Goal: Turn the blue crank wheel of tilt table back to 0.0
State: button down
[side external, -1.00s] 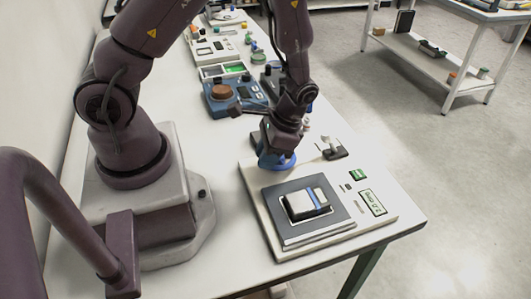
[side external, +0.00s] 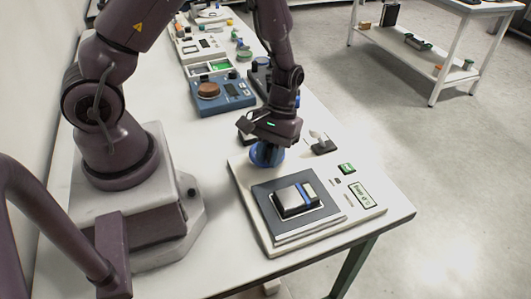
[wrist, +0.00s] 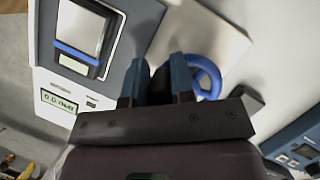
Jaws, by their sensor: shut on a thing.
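The tilt table (side external: 268,232) is a pale base at the front of the bench, with a dark grey plate (side external: 262,195) on it. Its blue crank wheel (side external: 267,156) sits at the back left corner of the base. The wheel also shows in the wrist view (wrist: 212,84), partly hidden by a finger. My gripper (wrist: 158,82) points down at the wheel and is shut on its dark crank knob, largely hidden between the fingers. The small display (wrist: 69,98) appears to read 0.0, though its letters are blurred.
A black and silver block with a blue band (side external: 295,200) lies on the plate. A blue instrument (side external: 222,95) is farther back. Bare bench lies left of the base.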

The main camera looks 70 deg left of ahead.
jog(key=shift+w+r+n, duration=0.1)
jog(key=shift+w+n, duration=0.2)
jog(key=shift+n, duration=0.4)
jog(key=c, duration=1)
grip_release()
jog(key=v, duration=1.3)
jog(key=shift+s+a, duration=0.15)
jog(key=shift+a, duration=0.05)
jog(key=s+d+r+m+t+y, duration=0.1)
jog(key=s+r+m+t, duration=0.2)
jog(key=s+r, duration=0.1)
jog(key=s+d+r+m+t+y, duration=0.1)
jog(key=s+r+m+t, duration=0.2)
jog(key=r, duration=0.4)
jog(key=s+d+r+m+t, duration=0.2)
jog(key=s+r+m+t, duration=0.1)
jog(key=s+r, duration=0.2)
jog(key=shift+r+y, duration=0.2)
jog(key=shift+y, duration=0.2)
